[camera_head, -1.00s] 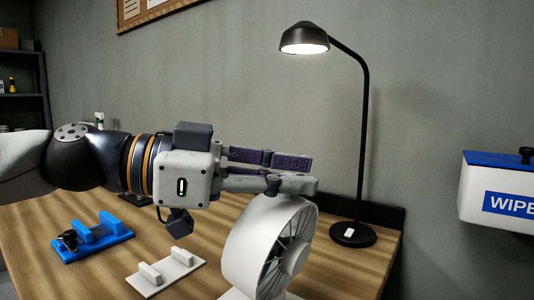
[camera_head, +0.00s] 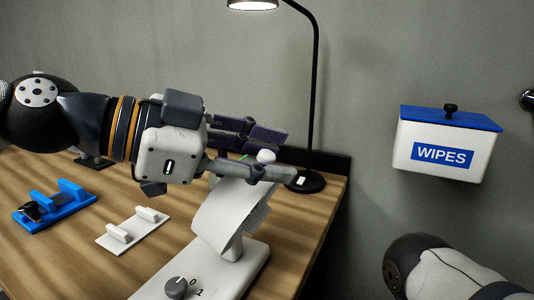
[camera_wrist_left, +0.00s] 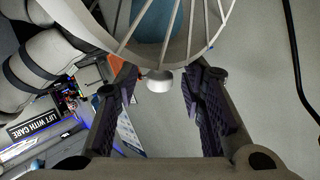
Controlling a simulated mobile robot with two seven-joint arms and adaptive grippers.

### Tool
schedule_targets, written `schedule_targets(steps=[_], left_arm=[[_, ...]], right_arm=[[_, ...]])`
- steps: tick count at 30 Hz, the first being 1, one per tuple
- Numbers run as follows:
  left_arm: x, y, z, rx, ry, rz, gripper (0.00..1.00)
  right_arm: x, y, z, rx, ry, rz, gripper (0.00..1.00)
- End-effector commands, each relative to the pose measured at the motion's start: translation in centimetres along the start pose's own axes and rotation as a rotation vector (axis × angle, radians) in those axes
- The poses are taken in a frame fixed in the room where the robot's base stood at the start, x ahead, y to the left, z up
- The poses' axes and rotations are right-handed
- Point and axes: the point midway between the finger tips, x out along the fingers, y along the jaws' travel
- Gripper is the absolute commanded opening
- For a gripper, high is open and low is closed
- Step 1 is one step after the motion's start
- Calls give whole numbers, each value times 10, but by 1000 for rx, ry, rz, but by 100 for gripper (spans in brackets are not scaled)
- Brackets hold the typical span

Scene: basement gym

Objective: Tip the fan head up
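The white fan stands on the desk in the head view, with its head (camera_head: 228,212) above a base (camera_head: 240,272) that carries a grey dial (camera_head: 176,287). The head's curved outer side faces me there, and its grille is hidden. In the left wrist view the fan's ring and spokes (camera_wrist_left: 160,28) fill the top, with a small white knob (camera_wrist_left: 159,82) on the rim. The knob (camera_head: 266,156) also shows in the head view. My left gripper (camera_head: 278,154) is open at the top of the head, its fingers apart on either side of the knob. My right gripper is out of view.
A black lamp (camera_head: 314,90) stands behind the fan. A white holder (camera_head: 133,231) and a blue holder (camera_head: 55,206) lie on the desk (camera_head: 80,255) to the left. A wipes box (camera_head: 445,150) hangs on the wall. My right arm shows at lower right.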

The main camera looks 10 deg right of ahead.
Motion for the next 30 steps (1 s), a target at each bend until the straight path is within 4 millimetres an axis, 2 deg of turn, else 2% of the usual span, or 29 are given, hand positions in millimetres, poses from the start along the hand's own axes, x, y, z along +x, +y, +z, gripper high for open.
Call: schedule_targets(steps=[4, 12, 15, 19, 30], left_arm=[[-25, -2, -1, 0, 2, -6, 36], [-95, -1, -1, 1, 3, -5, 36], [-111, -1, 0, 1, 1, -3, 36], [-119, 0, 0, 1, 0, -1, 36], [-119, 0, 0, 1, 0, 0, 36]], right_arm=[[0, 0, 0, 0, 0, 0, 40], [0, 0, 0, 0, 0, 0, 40], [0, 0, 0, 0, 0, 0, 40], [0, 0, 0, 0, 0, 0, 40], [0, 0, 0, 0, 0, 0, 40]])
